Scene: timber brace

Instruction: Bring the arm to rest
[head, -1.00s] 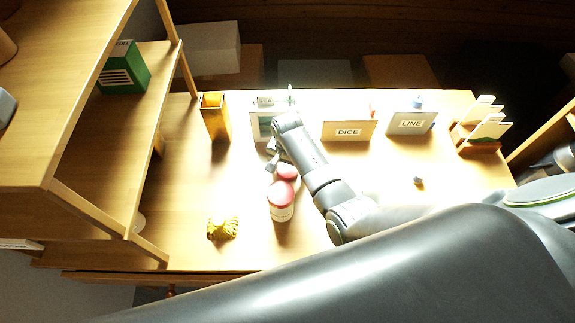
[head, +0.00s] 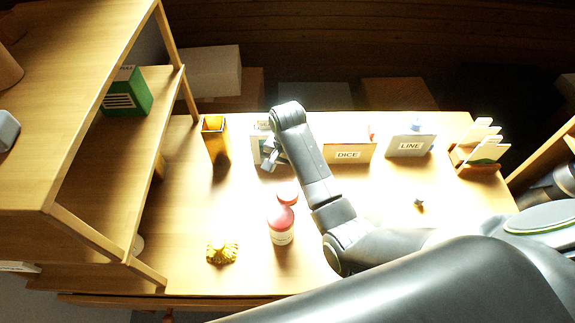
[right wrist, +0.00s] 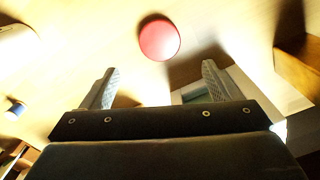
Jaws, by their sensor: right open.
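My right arm reaches over the table (head: 185,235) in the head view. Its gripper (head: 270,160) hangs near the back, beside a labelled box (head: 258,142) and partly in front of it. In the right wrist view the right gripper (right wrist: 158,85) has its two fingers wide apart with nothing between them. A red round lid (right wrist: 160,40) lies beyond the fingertips, apart from them. My left gripper does not show in either view.
A red-lidded jar (head: 281,225) stands near the table's middle, with another red top (head: 287,195) behind it. A yellow claw-like object (head: 222,252) is at the front. DICE (head: 347,155) and LINE (head: 408,147) boxes stand behind. A wooden shelf (head: 140,150) rises at left.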

